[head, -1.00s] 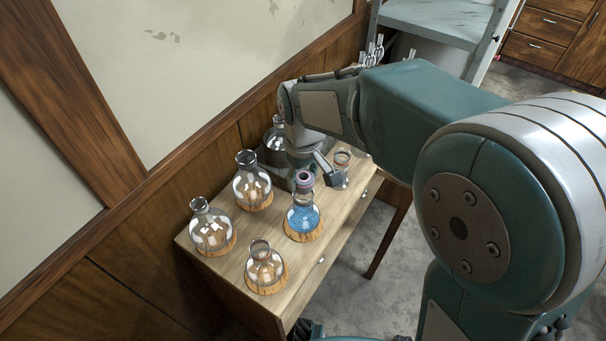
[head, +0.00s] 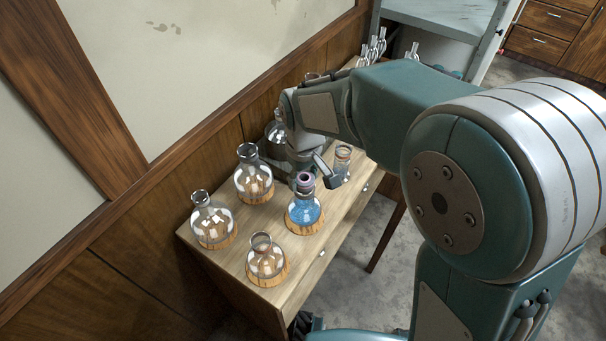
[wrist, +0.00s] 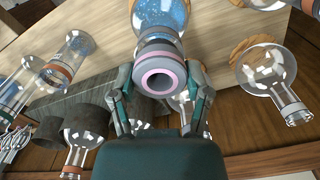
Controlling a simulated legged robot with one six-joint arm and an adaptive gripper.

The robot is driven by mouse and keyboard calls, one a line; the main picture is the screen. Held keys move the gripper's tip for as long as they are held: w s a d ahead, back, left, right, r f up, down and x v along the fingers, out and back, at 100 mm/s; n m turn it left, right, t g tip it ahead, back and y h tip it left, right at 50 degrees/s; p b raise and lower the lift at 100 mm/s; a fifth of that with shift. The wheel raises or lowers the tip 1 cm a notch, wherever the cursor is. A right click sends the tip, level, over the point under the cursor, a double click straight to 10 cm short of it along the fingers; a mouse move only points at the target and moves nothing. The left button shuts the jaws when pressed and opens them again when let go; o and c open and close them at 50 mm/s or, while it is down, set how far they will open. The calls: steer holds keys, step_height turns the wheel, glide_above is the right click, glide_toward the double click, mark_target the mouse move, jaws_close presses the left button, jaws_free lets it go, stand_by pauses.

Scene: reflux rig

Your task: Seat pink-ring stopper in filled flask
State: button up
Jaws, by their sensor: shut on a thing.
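The flask with blue liquid (head: 304,212) stands on a round wooden ring on the table. It also shows at the top of the wrist view (wrist: 160,14). The stopper, grey with a pink ring (wrist: 163,82), sits at the flask's mouth; in the head view the stopper (head: 305,180) is upright over the neck. How deep it sits in the neck I cannot tell. My gripper (wrist: 160,88) has a finger on each side of the stopper and is shut on it. In the head view my gripper (head: 308,176) is partly hidden behind its own links.
Clear empty flasks on wooden rings stand close by: one in front (head: 266,259), one at left (head: 213,224) and one behind (head: 253,182). A glass vessel (head: 342,163) stands to the right of my gripper. The wall runs along the table's back.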

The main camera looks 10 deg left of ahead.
steer(key=shift+f, duration=0.2)
steer(key=o, duration=1)
steer(key=shift+r, duration=0.1)
step_height(320, 180, up, 12)
